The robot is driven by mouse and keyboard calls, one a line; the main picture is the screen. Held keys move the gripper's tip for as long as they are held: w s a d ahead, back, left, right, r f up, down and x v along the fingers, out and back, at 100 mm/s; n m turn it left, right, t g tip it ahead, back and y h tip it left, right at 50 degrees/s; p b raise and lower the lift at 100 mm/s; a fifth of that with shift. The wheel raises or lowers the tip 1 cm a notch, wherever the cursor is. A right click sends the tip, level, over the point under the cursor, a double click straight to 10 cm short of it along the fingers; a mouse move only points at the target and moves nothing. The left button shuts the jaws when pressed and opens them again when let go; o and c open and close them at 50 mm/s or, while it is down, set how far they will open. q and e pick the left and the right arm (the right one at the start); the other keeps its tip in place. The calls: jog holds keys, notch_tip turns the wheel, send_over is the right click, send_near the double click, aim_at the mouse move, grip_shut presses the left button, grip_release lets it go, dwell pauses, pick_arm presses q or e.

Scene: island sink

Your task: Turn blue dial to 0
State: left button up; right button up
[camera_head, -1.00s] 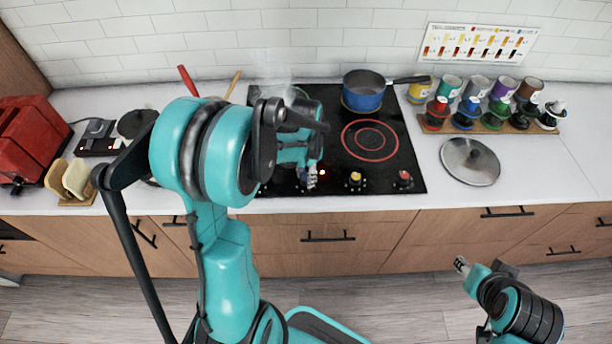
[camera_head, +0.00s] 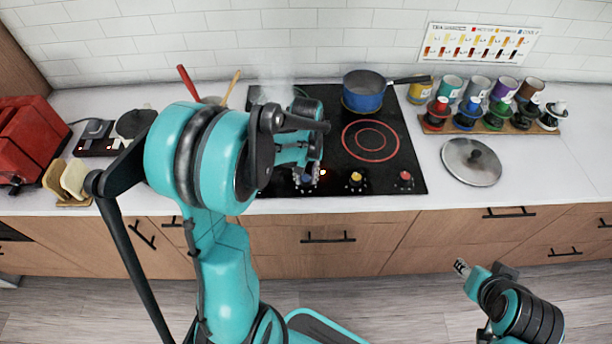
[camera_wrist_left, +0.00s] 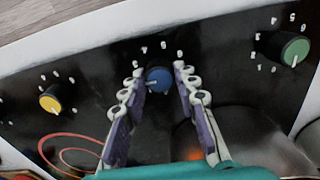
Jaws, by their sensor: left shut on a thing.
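The blue dial (camera_wrist_left: 158,80) is on the black cooktop panel in the left wrist view, with white numbers around its far side. Its pale pointer mark faces down and slightly left in that view. My left gripper (camera_wrist_left: 158,71) has one finger on each side of the dial and is shut on it. In the head view, the left gripper (camera_head: 306,176) is at the cooktop's front row of dials and largely hides the blue dial. My right gripper (camera_head: 461,267) is away from the counter, over the floor; its jaw opening is too small to judge.
The yellow dial (camera_head: 356,178) and red dial (camera_head: 404,177) are right of my left gripper. A green dial (camera_wrist_left: 294,49) shows in the wrist view. A blue saucepan (camera_head: 363,94) stands at the cooktop's back, and a lid (camera_head: 470,161) lies to the right.

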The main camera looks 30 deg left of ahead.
pick_arm(q)
jog(key=n, duration=0.4)
jog(key=shift+n, duration=0.3)
jog(key=n, duration=0.4)
jog(key=shift+n, duration=0.3)
jog(key=n, duration=0.4)
jog(key=shift+n, duration=2.5)
jog(key=shift+b, duration=0.3)
jog(key=o, duration=1.2)
jog(key=shift+c, duration=0.2)
